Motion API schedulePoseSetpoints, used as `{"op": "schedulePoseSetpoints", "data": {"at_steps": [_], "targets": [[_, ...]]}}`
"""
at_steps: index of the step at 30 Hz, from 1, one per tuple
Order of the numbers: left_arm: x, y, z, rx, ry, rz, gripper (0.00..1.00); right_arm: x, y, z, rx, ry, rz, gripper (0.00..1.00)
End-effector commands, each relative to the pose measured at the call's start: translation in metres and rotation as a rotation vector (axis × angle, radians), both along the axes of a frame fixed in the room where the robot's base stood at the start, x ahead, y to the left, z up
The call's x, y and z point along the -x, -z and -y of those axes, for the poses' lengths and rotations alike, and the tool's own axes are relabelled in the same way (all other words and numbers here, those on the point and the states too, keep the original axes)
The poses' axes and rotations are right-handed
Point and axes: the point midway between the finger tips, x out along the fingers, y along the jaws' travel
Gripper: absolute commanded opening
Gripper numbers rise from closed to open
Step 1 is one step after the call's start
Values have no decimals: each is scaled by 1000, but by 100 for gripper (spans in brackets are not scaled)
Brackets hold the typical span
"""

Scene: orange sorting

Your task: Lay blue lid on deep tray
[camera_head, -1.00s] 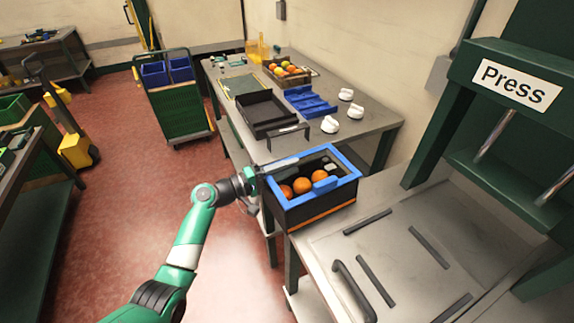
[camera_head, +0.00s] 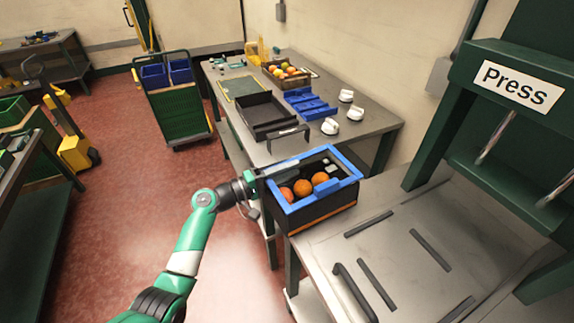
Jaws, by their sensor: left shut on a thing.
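The blue lid (camera_head: 345,161) looks like an open blue frame with a tab on its near side. It lies over the top of the black deep tray (camera_head: 325,217), roughly lined up with its walls; I cannot tell whether it rests on the rim or is just above it. Several oranges (camera_head: 303,188) show inside through the opening. My left gripper (camera_head: 263,175) is at the left side of the frame, shut on the blue lid; its fingertips are partly hidden. My right gripper is not in view.
The tray stands on the grey bench beside the green press (camera_head: 480,120). Behind it are an empty black tray (camera_head: 262,132), a blue tray (camera_head: 308,104), white knobbed items (camera_head: 330,127) and a fruit crate (camera_head: 272,66). Dark rails and a handle (camera_head: 355,293) are at right.

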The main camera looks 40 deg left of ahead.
Motion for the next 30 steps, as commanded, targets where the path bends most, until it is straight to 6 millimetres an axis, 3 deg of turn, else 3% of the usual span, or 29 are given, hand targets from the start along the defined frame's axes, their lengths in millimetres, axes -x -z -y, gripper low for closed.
{"op": "schedulePoseSetpoints", "data": {"at_steps": [1,12,13,18,30], "targets": [[3,34,13,9,26,-58,0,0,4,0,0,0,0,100],[5,37,15,8,25,-57,0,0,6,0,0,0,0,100],[5,37,15,8,25,-57,34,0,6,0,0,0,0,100],[5,37,15,8,25,-57,64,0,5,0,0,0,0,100],[5,2,16,8,26,-59,64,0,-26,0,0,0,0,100]]}}
